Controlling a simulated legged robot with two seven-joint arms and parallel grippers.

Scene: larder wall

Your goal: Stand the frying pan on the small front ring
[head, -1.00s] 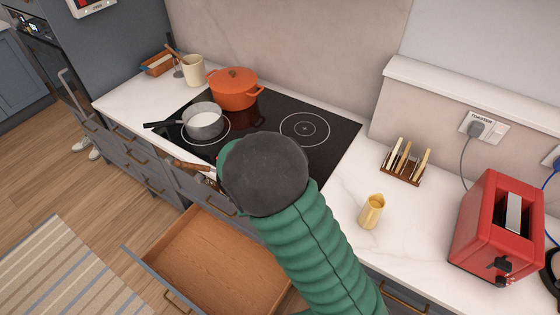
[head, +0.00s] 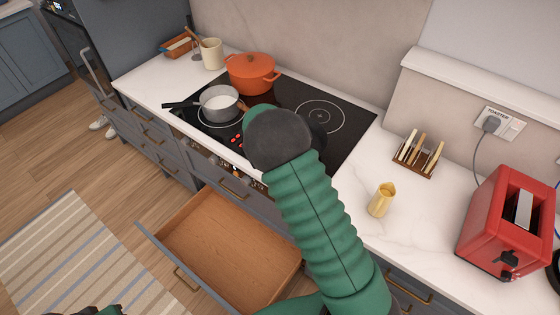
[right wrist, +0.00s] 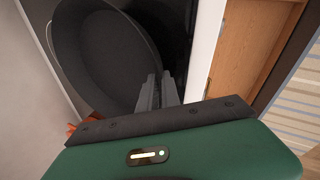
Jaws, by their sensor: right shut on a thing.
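The dark frying pan (right wrist: 105,55) fills the upper left of the right wrist view. My right gripper (right wrist: 158,90) is shut on it at its near side. In the head view my right wrist hides most of the pan; a dark edge of the pan (head: 319,137) shows right of it, over the right part of the hob. The black hob (head: 352,125) has a larger ring (head: 320,116) free at the back right. The small front ring is hidden behind my arm. I cannot tell whether the pan touches the glass.
A grey saucepan (head: 219,108) with white contents stands front left on the hob, close to my wrist. An orange pot (head: 251,72) stands behind it. A drawer (head: 222,250) is open below.

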